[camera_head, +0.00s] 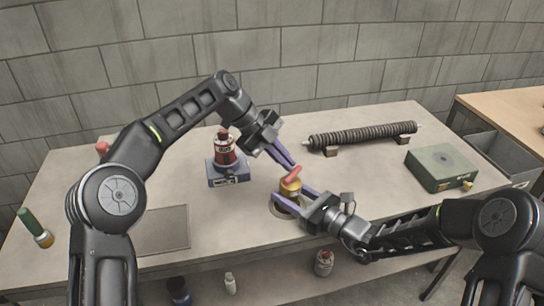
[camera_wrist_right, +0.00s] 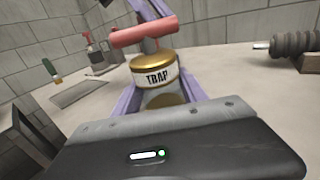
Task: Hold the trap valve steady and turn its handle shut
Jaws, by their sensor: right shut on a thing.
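The trap valve (camera_head: 291,186) is a gold-topped body with a white band reading TRAP (camera_wrist_right: 157,77). It stands upright in a round fitting on the bench. Its red bar handle (camera_head: 294,173) lies across the top and shows large in the right wrist view (camera_wrist_right: 145,32). My right gripper (camera_head: 289,195) is shut on the valve body, one purple finger on each side. My left gripper (camera_head: 294,166) comes down from the upper left, its fingertips close to the handle. The handle partly hides those tips in the wrist view, so contact and their gap are unclear.
A red bottle in a blue holder (camera_head: 228,177) stands left of the valve. A dark ribbed tube (camera_head: 362,136) rests on blocks behind. A green box (camera_head: 442,166) sits at right. A flat panel (camera_head: 163,229) and a green-handled tool (camera_head: 35,228) lie left.

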